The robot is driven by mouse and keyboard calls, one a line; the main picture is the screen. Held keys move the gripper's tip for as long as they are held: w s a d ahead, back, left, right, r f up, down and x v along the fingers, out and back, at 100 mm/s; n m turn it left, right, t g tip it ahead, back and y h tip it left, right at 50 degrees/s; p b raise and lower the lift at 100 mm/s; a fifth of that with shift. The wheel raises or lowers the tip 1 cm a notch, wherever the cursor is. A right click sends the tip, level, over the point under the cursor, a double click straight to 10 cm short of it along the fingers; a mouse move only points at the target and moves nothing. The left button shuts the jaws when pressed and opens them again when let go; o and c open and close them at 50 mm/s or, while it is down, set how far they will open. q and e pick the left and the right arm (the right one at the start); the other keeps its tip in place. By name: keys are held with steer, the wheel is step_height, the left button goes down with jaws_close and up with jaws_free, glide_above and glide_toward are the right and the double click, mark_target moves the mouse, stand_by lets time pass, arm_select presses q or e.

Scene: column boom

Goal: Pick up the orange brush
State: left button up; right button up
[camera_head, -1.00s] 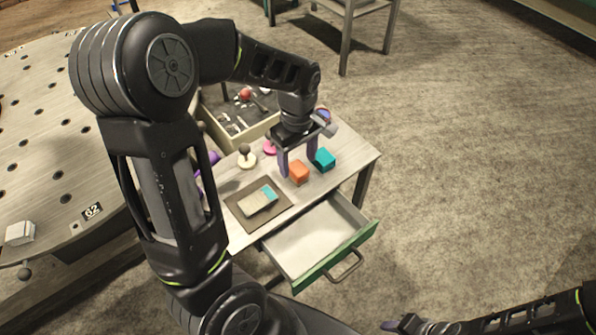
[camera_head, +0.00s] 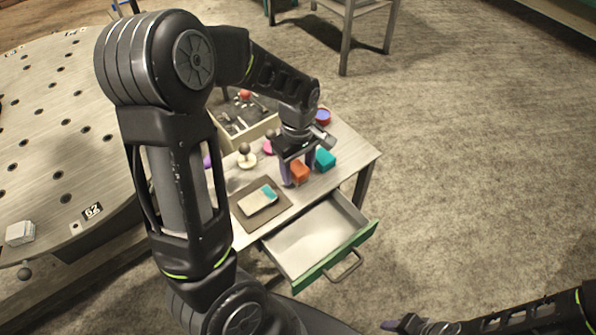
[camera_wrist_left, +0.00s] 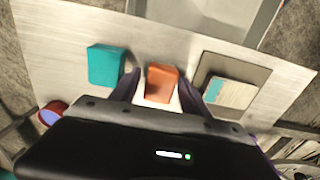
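The orange brush (camera_head: 299,171) shows as a small orange block on the small table, near the open drawer. My left gripper (camera_head: 294,172) is over it, pointing down. In the left wrist view the brush (camera_wrist_left: 161,82) lies between the two dark fingers, with a gap on each side, so the left gripper (camera_wrist_left: 158,92) is open. Whether a finger touches the brush elsewhere is hidden. My right gripper (camera_head: 392,325) shows only as a fingertip at the bottom edge of the head view; its opening cannot be made out.
A teal block (camera_head: 325,159) stands close to the brush. A dark mat (camera_head: 276,213) bears a pale and blue block (camera_head: 258,201). A white knobbed thing (camera_head: 246,158) and a pink piece stand behind. The green-fronted drawer (camera_head: 318,240) is open. A tray (camera_head: 257,128) holds small items.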

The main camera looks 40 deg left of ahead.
mark_target(298, 167)
arm_select(q)
jaws_close()
stand_by(0.3)
step_height(298, 167, up, 10)
steer(key=shift+r, duration=0.1)
stand_by(0.6)
stand_by(0.3)
